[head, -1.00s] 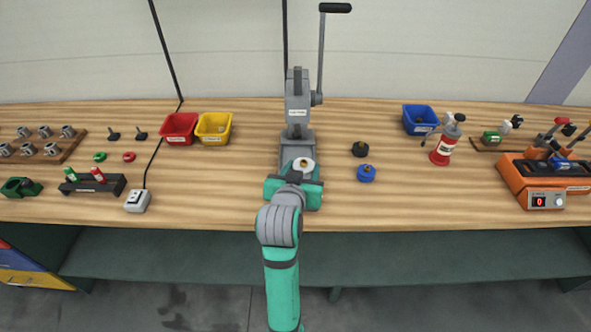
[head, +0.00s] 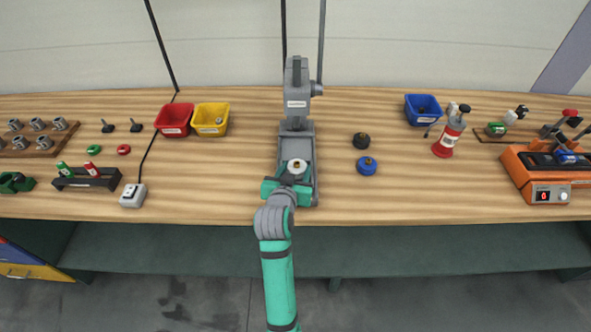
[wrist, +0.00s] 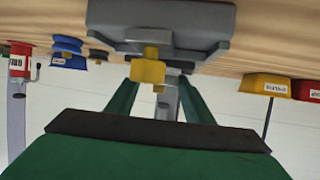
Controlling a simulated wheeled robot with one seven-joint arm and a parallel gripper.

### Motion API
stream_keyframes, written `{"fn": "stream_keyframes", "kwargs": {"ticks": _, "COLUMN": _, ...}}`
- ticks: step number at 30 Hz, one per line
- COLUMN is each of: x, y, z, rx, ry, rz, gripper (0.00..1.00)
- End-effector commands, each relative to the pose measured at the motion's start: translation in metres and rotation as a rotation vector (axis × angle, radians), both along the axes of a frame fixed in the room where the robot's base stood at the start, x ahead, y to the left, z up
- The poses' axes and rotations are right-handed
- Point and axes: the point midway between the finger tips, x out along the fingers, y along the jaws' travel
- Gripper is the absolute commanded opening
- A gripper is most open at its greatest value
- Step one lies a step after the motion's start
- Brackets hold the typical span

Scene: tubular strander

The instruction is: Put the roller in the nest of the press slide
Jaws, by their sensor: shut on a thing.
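The grey press (head: 297,103) stands at the middle of the bench, with its slide (head: 315,172) running out toward me. The roller (head: 299,161), a pale ring with a brass-coloured middle, is at the tip of my gripper (head: 294,168), over the front of the slide. My gripper is shut on the roller. In the wrist view, a brass-coloured piece (wrist: 148,72) shows by the green fingers, in front of a grey block (wrist: 170,38). The nest is hidden, and I cannot tell whether the roller touches the slide.
A black knobbed part (head: 361,140) and a blue one (head: 366,166) stand right of the press. Red (head: 174,121) and yellow (head: 211,120) bins are to its left. A blue bin (head: 422,109), a red bottle (head: 448,138) and an orange machine (head: 543,176) stand farther right.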

Motion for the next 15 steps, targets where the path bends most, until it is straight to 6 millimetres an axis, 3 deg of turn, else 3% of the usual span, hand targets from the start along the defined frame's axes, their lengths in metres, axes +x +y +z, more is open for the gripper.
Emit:
{"fn": "stream_keyframes", "kwargs": {"ticks": 9, "x": 0.0003, "y": 0.0008, "z": -0.0007, "rx": 0.000, "ry": -0.004, "rz": 0.002, "gripper": 0.07}}
{"fn": "stream_keyframes", "kwargs": {"ticks": 10, "x": 0.0001, "y": 0.0008, "z": -0.0026, "rx": -0.001, "ry": 0.000, "rz": 0.001, "gripper": 0.50}}
{"fn": "stream_keyframes", "kwargs": {"ticks": 12, "x": 0.0001, "y": 0.0008, "z": -0.0022, "rx": -0.001, "ry": -0.001, "rz": 0.001, "gripper": 0.66}}
{"fn": "stream_keyframes", "kwargs": {"ticks": 15, "x": 0.0002, "y": 0.0008, "z": -0.0021, "rx": -0.001, "ry": -0.001, "rz": 0.001, "gripper": 0.66}}
